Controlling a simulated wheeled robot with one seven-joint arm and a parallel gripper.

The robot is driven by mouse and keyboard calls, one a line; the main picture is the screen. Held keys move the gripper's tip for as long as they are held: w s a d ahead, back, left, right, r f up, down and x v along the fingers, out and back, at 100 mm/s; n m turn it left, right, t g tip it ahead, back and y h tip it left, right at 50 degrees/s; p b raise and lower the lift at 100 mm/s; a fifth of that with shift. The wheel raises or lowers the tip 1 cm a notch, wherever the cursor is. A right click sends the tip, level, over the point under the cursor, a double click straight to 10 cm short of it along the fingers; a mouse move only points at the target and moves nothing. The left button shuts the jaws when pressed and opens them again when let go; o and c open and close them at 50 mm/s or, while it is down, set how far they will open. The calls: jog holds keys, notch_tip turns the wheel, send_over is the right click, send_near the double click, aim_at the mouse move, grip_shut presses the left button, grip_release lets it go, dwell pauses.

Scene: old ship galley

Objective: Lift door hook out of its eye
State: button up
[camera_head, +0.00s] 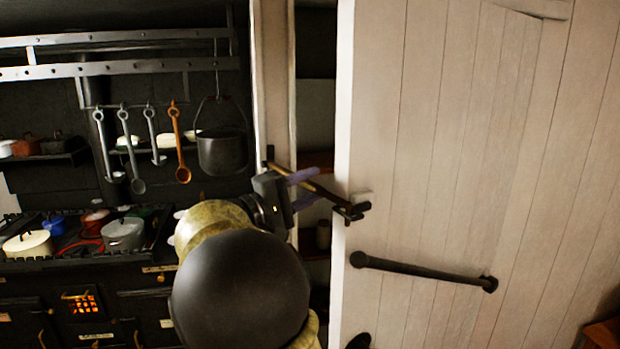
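The door hook (328,194) is a thin dark bar. It slants down from the frame at the left of the doorway to a dark fitting, apparently the eye (352,211), at the edge of the white plank door (430,180). My gripper (316,186) is at the hook, with its two purple-grey fingers apart, one above and one below the bar. The bar appears to pass between them; I cannot tell whether either finger touches it. My own arm hides part of the doorway's lower left.
A dark bar handle (425,271) juts from the door below the eye. The dark doorway shows shelves behind. At left stand a black stove with pots (124,235), hanging ladles and a hanging black pot (222,152). A wooden piece (603,335) is at lower right.

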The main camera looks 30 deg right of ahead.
jog(key=shift+d, duration=0.25)
grip_shut()
jog(key=shift+r, duration=0.15)
